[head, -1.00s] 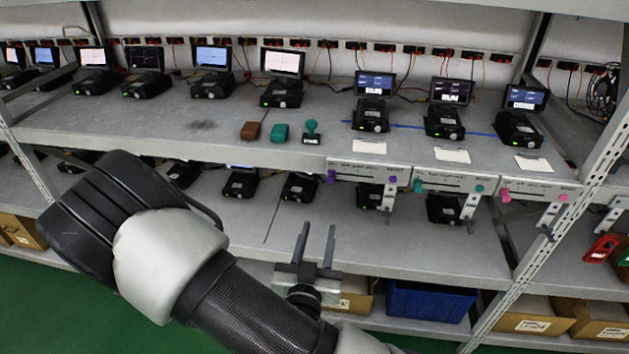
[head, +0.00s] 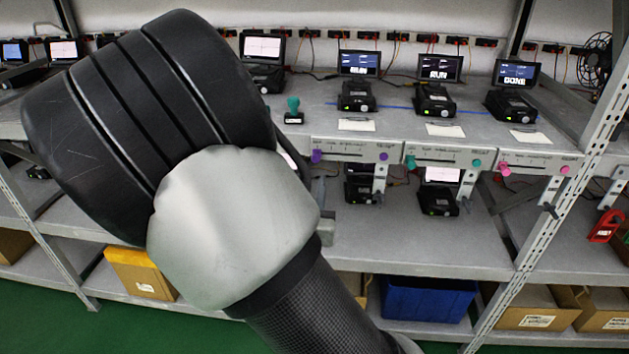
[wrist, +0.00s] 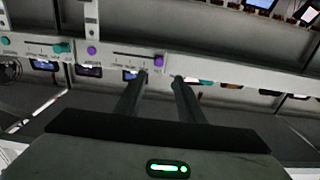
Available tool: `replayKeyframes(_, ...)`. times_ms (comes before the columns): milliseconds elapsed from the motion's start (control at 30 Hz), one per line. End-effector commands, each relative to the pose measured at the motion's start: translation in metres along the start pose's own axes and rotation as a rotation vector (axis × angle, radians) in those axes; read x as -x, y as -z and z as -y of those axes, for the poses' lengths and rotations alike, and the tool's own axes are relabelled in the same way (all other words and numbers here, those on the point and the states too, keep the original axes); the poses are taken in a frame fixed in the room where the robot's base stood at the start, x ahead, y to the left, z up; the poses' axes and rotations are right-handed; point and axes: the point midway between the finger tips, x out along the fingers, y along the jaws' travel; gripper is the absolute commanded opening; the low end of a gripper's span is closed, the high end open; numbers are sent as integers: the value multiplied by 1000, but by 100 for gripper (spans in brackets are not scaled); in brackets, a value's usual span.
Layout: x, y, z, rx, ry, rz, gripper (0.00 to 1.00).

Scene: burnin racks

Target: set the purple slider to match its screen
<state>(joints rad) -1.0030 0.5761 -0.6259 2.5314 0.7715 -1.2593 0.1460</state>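The purple slider's pale panel (head: 352,150) is on the upper shelf's front edge. In the head view its larger purple knob (head: 316,156) is at the left end of the slot, and a smaller purple knob (head: 384,157) is at the right. The screen (head: 359,63) above shows white block letters, too small to read surely. In the wrist view, which looks turned around, my gripper (wrist: 159,77) is open and empty. The larger purple knob (wrist: 158,60) appears just beyond the fingertips, between them; no contact is visible. My arm hides most of the gripper in the head view.
A teal slider panel (head: 443,157) and a pink one (head: 536,164) sit to the right. Screens above them read RUN (head: 440,68) and DONE (head: 516,73). A teal stamp (head: 293,111) stands left of the purple panel. Devices stand on the lower shelf below.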

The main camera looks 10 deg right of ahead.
Motion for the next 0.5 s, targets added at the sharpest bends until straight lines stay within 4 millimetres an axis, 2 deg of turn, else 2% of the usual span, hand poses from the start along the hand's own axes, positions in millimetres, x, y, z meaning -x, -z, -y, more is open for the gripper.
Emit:
replayKeyframes(33, -1, -8, -1, -7, 0, 1, 35)
replayKeyframes(133, -5, -8, -4, -5, 1, 3, 35)
replayKeyframes(200, -21, -2, -4, -1, -1, 2, 35)
replayKeyframes(500, -72, -2, -3, 1, 1, 3, 35)
